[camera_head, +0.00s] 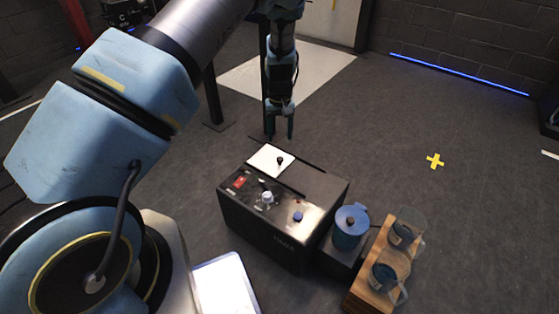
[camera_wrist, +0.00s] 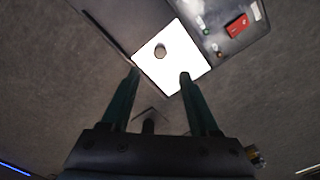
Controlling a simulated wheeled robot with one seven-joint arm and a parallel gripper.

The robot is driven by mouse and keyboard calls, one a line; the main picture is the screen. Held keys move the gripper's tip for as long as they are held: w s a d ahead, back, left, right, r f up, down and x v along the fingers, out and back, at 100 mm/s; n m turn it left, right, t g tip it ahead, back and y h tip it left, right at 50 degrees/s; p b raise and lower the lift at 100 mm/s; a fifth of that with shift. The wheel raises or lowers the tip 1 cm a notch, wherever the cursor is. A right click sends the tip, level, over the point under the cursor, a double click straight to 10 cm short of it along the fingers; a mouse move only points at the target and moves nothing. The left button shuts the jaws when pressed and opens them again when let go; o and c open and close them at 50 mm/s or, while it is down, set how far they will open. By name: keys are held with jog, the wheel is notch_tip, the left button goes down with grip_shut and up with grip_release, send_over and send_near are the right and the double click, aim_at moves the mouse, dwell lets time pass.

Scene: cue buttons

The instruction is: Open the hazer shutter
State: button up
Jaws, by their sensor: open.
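The hazer (camera_head: 265,232) is a black box on the floor in the middle of the head view. A white square plate with a dark round knob, which looks like the shutter (camera_head: 262,164), lies at its far edge. The white plate also shows in the wrist view (camera_wrist: 184,74), with its knob upper left of its middle. My gripper (camera_head: 279,134) points down just beyond the plate. In the wrist view my gripper (camera_wrist: 160,75) is open, its two fingertips spread across the near edge of the plate. Nothing is between the fingers, and the knob is ahead of them.
The hazer top carries a red switch (camera_head: 239,182), a pale knob (camera_head: 267,197) and a blue button (camera_head: 298,216). A blue lidded canister (camera_head: 350,226) stands at its right. Two mugs sit on a wooden board (camera_head: 366,284). The floor at right is clear around a yellow cross (camera_head: 435,161).

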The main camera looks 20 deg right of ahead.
aim_at(280, 158)
notch_tip(280, 158, down, 10)
jog(key=shift+r+b, duration=0.15)
jog(key=shift+b, duration=0.8)
grip_shut()
dwell(0.8)
